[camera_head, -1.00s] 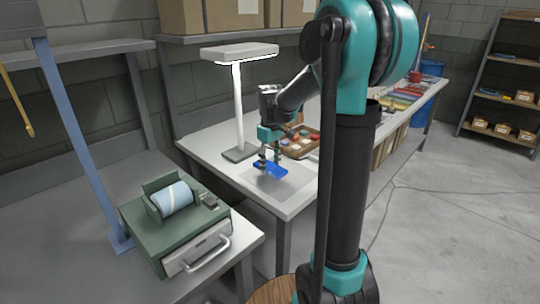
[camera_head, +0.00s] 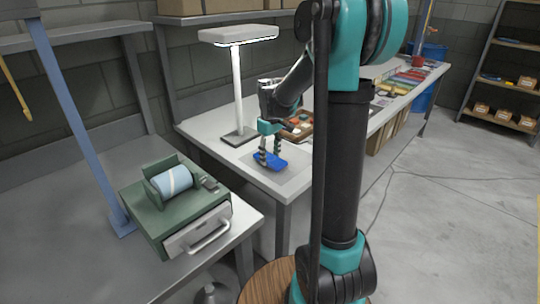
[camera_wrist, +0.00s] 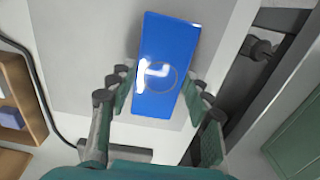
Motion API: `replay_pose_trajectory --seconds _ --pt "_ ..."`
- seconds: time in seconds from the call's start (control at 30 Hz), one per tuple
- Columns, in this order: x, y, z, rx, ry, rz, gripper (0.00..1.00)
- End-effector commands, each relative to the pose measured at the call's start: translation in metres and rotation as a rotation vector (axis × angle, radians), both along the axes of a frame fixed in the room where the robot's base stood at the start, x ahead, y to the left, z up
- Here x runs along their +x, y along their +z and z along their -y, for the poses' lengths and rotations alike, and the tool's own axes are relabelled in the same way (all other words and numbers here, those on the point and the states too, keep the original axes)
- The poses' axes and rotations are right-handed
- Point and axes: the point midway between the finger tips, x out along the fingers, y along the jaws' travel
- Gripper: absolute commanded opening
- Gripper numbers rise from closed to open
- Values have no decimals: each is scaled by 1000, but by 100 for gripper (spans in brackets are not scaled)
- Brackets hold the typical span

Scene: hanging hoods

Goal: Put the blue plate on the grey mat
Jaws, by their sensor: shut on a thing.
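The blue plate (camera_head: 271,163) is a flat rectangle held low over the worktable in the head view. In the wrist view the blue plate (camera_wrist: 165,75) stretches away from my gripper (camera_wrist: 160,100), with a finger at each side of its near end. My gripper (camera_head: 270,157) is shut on the plate. The grey mat (camera_head: 293,178) is a slightly darker patch on the tabletop below the plate. In the wrist view the grey mat (camera_wrist: 85,50) shows around the plate. I cannot tell whether the plate touches the mat.
A lamp (camera_head: 239,90) stands on the table left of my gripper. A brown tray (camera_head: 300,125) with small items lies behind it. A green box (camera_head: 175,215) with a blue roll sits on the left bench. Part of my arm hides the table's right side.

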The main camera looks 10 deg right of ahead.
Motion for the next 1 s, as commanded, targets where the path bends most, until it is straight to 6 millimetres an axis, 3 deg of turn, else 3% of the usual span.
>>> replay_pose_trajectory --seconds 0.67,0.7,0.87,1.0 --pt "0 -12 0 0 0 0 15" --pt "0 -12 0 0 0 0 52" --pt "0 -12 0 0 0 0 72" --pt "0 -11 0 0 0 0 73"
